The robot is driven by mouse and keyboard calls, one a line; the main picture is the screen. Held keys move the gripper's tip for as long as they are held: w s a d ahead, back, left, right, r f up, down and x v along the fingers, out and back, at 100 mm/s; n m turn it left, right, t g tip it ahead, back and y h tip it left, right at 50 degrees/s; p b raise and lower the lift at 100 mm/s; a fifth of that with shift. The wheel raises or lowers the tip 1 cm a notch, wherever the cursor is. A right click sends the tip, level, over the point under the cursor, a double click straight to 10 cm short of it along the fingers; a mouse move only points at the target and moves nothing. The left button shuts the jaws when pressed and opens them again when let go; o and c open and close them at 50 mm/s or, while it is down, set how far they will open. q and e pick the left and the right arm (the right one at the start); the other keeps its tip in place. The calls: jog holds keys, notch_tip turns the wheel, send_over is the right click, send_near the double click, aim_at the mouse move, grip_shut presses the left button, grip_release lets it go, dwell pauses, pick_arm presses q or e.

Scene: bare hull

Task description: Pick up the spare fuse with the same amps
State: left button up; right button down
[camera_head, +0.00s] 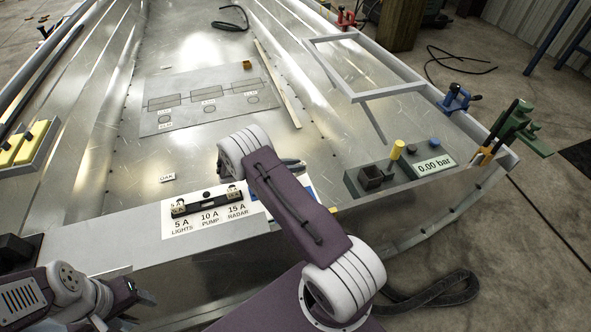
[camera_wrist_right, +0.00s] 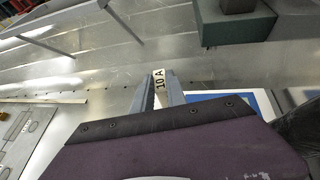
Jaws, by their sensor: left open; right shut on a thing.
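My right gripper (camera_wrist_right: 157,92) is shut on a small pale fuse marked 10 A (camera_wrist_right: 160,80), seen between its fingertips in the right wrist view. In the head view my right arm hides this gripper and the fuse. A black fuse holder (camera_head: 207,203) lies on a white card (camera_head: 190,231) printed 5 A LIGHTS, 10 A PUMP and 15 A RADAR. Small tags reading 5 A and 15 A show at the holder's left and right ends. My left gripper (camera_head: 140,297) is open and empty at the lower left, apart from the card.
A grey-green box with a 0.00 bar display (camera_head: 434,164) and a yellow knob (camera_head: 397,149) stands right of my right arm. A marked metal sheet (camera_head: 200,97) lies behind the card. Yellow blocks (camera_head: 27,143) sit at the left. The hull floor between is mostly clear.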

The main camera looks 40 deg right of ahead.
jog(key=s+r+p, duration=0.1)
jog(key=s+r, duration=0.2)
jog(key=s, duration=0.2)
jog(key=s+a+r+p, duration=0.1)
jog(key=s+r+p, duration=0.1)
jog(key=s+r, duration=0.2)
jog(key=shift+s+a, duration=0.3)
jog(key=shift+s, duration=1)
